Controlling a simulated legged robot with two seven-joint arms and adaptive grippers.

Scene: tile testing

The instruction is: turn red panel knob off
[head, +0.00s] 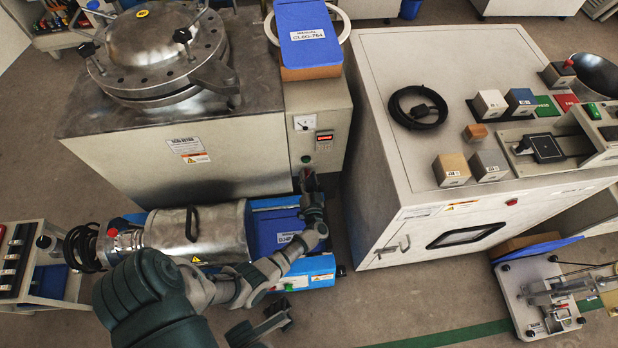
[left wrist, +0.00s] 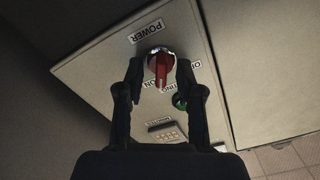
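The red panel knob (left wrist: 161,70) sits on the light panel under a "POWER" label in the left wrist view. Its handle points away from that label, and small labels lie beside it. My left gripper (left wrist: 161,72) is open, with one finger on each side of the knob and a visible gap to it. In the head view my left gripper (head: 309,184) is at the lower front of the grey cabinet (head: 327,100), largely covering the knob. A dark part at the bottom of the head view seems to be my right gripper (head: 274,321); its fingers are unclear.
A green button (left wrist: 180,101) is close to the right finger, and a keypad-like part (left wrist: 167,131) is lower on the panel. A metal cylinder (head: 195,232) and blue box (head: 275,228) lie below my left arm. A large cabinet (head: 420,190) stands to the right.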

